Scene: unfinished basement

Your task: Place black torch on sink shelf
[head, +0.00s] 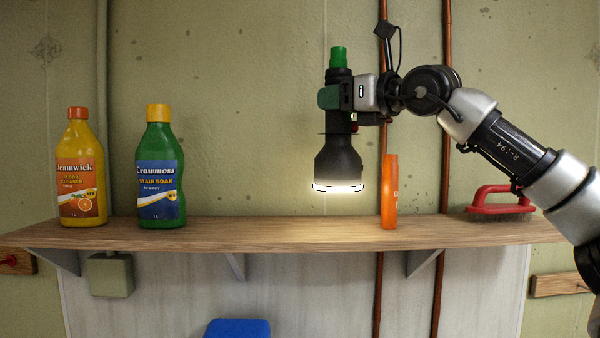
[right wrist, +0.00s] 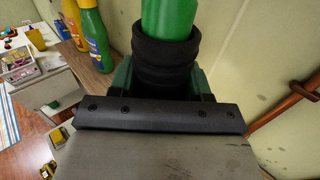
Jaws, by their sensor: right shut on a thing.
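The black torch (head: 338,160) hangs upright, lit lens down, above the wooden shelf (head: 280,232) in the head view. It has a green end cap (head: 338,57) on top. My right gripper (head: 338,97) is shut around the torch's body and holds it clear of the shelf, with a gap below the lens. In the right wrist view, the torch's green end (right wrist: 168,18) and black ribbed collar (right wrist: 165,62) rise between the jaws. The fingertips are mostly hidden there. My left gripper is in neither view.
A yellow cleaner bottle (head: 80,170) and a green soap bottle (head: 160,170) stand on the shelf's left. A red-handled brush (head: 500,200) lies farther right. The shelf between the green and orange bottles is clear.

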